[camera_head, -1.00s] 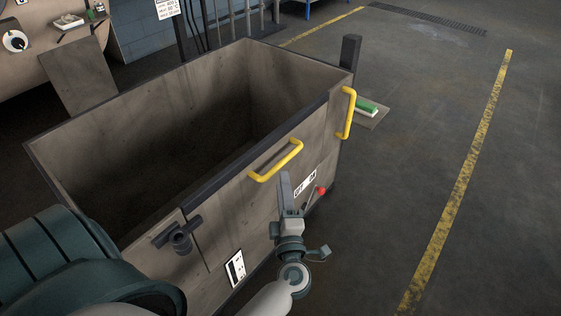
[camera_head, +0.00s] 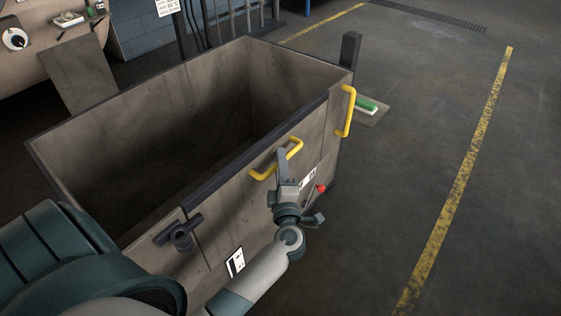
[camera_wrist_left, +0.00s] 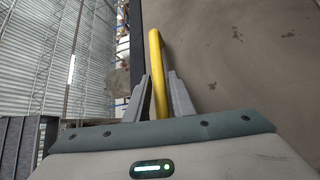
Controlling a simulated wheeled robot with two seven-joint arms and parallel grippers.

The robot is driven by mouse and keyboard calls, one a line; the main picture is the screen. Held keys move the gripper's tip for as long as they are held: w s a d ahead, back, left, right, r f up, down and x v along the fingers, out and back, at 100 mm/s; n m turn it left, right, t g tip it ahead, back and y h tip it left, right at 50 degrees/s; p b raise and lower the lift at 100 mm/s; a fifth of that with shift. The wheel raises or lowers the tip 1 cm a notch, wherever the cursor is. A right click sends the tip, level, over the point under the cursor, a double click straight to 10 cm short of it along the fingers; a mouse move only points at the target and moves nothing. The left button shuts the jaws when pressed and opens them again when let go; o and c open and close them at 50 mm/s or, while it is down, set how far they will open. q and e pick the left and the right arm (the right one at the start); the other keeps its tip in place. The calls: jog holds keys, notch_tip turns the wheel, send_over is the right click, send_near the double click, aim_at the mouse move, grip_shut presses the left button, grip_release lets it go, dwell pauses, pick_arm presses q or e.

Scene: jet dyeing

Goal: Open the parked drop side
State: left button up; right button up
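The drop side (camera_head: 235,211) is the stained beige front panel of an open-topped bin, and it stands upright. A yellow bar handle (camera_head: 294,150) is fixed near its top edge. My left gripper (camera_head: 282,153) is at this handle, in front of the panel. In the left wrist view, the yellow bar (camera_wrist_left: 157,75) stands between the two grey fingers (camera_wrist_left: 158,76), with small gaps showing beside it, so the gripper looks open around the bar. My right gripper is not in view.
A dark T-shaped latch (camera_head: 180,236) sits on the left of the bin front. A red knob (camera_head: 320,188) is right of the gripper. A second yellow handle (camera_head: 347,111) is at the bin's right corner. A green-topped block (camera_head: 366,105) lies beyond it. Floor on the right is clear.

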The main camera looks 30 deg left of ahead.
pick_arm(q)
grip_shut()
jog(key=shift+d, duration=0.1)
